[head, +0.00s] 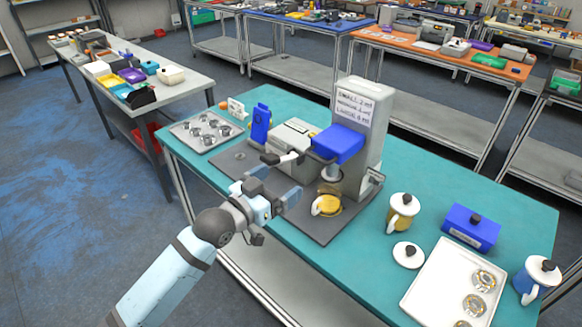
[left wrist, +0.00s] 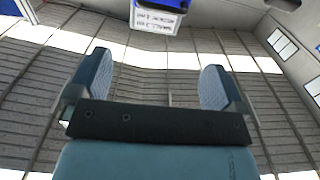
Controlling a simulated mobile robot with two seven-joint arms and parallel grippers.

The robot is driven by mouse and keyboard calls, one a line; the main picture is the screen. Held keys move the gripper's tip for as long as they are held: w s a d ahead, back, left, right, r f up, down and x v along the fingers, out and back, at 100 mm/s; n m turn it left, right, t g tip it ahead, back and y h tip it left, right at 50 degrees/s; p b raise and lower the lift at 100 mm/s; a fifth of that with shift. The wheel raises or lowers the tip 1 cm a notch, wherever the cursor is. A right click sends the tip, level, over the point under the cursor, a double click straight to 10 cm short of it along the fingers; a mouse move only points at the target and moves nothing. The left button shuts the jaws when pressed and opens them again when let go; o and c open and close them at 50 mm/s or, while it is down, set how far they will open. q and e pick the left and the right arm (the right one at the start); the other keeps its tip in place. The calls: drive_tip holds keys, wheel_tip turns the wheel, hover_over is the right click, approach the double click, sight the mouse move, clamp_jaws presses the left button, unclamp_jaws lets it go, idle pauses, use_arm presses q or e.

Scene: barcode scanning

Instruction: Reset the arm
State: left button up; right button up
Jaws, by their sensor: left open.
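My left gripper (head: 283,197) is open and empty in the head view. It hovers over the near edge of the teal table (head: 450,206), left of a yellow mug (head: 328,205) that stands on the dark mat under the coffee machine (head: 365,125). In the left wrist view the two blue-grey fingers of my left gripper (left wrist: 158,88) stand wide apart with nothing between them. Behind them are the ceiling and the machine's blue top part with its white label (left wrist: 156,20), seen upside down. My right gripper is in neither view.
A yellow mug with a white lid (head: 402,213), a loose white lid (head: 408,254), a blue box (head: 471,228), a white tray (head: 425,290) and a blue mug (head: 538,279) occupy the table's right side. A metal tray with round items (head: 205,132) lies at its left end.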

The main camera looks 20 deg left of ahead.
use_arm(q)
drive_tip(key=s+d+f+g+y, duration=0.1)
drive_tip(key=s+d+f+g, duration=0.1)
drive_tip(key=s+f, duration=0.9)
drive_tip(key=s+d+f+n+g+y+p, duration=0.1)
drive_tip(key=s+f+g, duration=0.3)
drive_tip(key=s+f, duration=0.7)
wheel_tip(320, 180, down, 5)
drive_tip(key=shift+d+f+y, duration=0.1)
drive_tip(key=shift+d+y, duration=0.4)
drive_tip(key=shift+d, duration=0.15)
